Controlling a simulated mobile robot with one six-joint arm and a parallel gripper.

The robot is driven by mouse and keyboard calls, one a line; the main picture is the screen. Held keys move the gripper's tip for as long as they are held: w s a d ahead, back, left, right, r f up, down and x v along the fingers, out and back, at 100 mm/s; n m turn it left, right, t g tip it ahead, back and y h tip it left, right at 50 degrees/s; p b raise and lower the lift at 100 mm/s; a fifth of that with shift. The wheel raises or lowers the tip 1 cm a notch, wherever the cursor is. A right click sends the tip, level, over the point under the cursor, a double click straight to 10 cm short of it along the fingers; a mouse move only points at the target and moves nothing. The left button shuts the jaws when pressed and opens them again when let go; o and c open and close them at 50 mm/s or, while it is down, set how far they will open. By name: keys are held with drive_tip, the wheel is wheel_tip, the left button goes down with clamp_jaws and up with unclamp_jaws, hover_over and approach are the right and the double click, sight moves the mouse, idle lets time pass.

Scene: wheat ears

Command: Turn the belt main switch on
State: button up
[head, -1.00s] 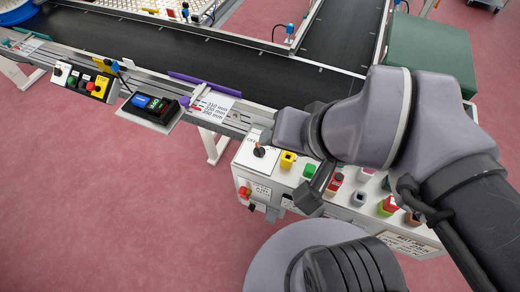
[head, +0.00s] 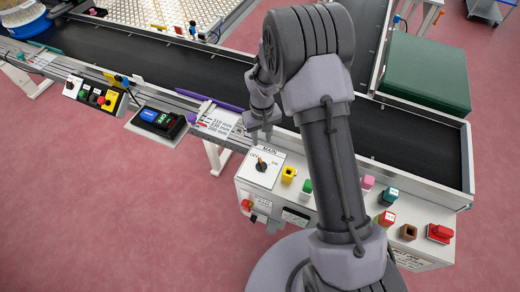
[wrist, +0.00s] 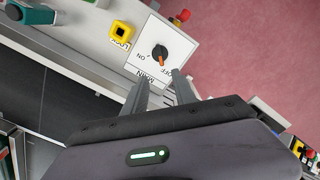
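The belt main switch (head: 261,163) is a rotary knob with an orange pointer on a white plate marked MAIN, OFF and ON, at the left end of the control panel. In the wrist view the knob (wrist: 160,53) lies just beyond my fingertips, and its orange pointer is on the OFF side. My gripper (head: 260,138) is over the belt-side edge of the plate in the head view. In the wrist view its fingers (wrist: 160,77) are apart with nothing between them, and I see no contact with the knob.
A yellow square button (head: 288,174) and a green button (head: 307,187) stand beside the switch plate. A red knob (head: 247,205) is on the panel's left front. The black conveyor belt (head: 190,70) runs behind.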

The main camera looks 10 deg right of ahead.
sight(262, 163)
wheel_tip(262, 163, down, 16)
drive_tip(key=b, duration=0.4)
drive_tip(key=shift+f+b, duration=0.15)
drive_tip(key=shift+b, duration=0.15)
drive_tip(key=shift+c, duration=0.2)
clamp_jaws()
